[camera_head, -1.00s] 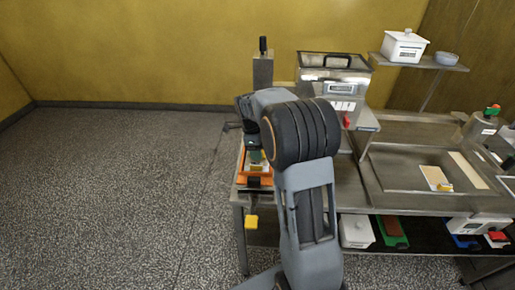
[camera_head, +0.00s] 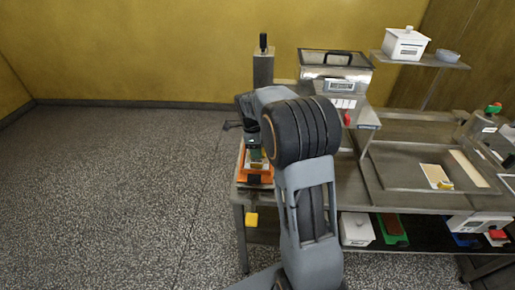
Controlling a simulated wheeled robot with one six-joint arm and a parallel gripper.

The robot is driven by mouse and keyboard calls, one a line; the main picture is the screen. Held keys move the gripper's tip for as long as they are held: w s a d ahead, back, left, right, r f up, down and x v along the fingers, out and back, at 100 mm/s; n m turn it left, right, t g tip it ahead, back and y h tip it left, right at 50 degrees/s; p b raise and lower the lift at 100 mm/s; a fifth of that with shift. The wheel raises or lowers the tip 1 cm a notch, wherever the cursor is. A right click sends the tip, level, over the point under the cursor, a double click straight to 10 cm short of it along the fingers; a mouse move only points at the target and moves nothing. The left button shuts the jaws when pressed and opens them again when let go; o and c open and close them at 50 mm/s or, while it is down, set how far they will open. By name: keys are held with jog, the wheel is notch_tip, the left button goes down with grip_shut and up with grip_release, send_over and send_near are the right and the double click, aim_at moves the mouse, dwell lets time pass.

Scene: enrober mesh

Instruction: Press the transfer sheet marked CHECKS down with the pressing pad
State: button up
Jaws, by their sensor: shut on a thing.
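My gripper (camera_head: 254,142) is at the left end of the steel table, over an orange frame (camera_head: 243,171), partly hidden by my arm. It points down and is shut on a small dark greenish thing (camera_head: 256,155), which looks like the pressing pad's handle. The pad's underside is too small and covered to make out. A pale patch shows inside the orange frame below it; I cannot tell if it touches. No CHECKS marking can be read. A pale sheet (camera_head: 433,173) with a yellowish corner lies in the steel tray at right, its marking unreadable.
A steel machine with a clear lid (camera_head: 336,66) stands behind my arm. A white lidded box (camera_head: 405,44) and a bowl (camera_head: 447,58) are on the raised shelf. Floor to the left is clear.

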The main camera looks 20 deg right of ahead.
jog(key=shift+s+f+b, duration=0.1)
jog(key=shift+f+b, duration=0.3)
jog(key=shift+f, duration=0.25)
dwell(1.2)
jog(key=shift+r, duration=0.15)
jog(key=shift+r+p, duration=2.45)
jog(key=shift+r, duration=1)
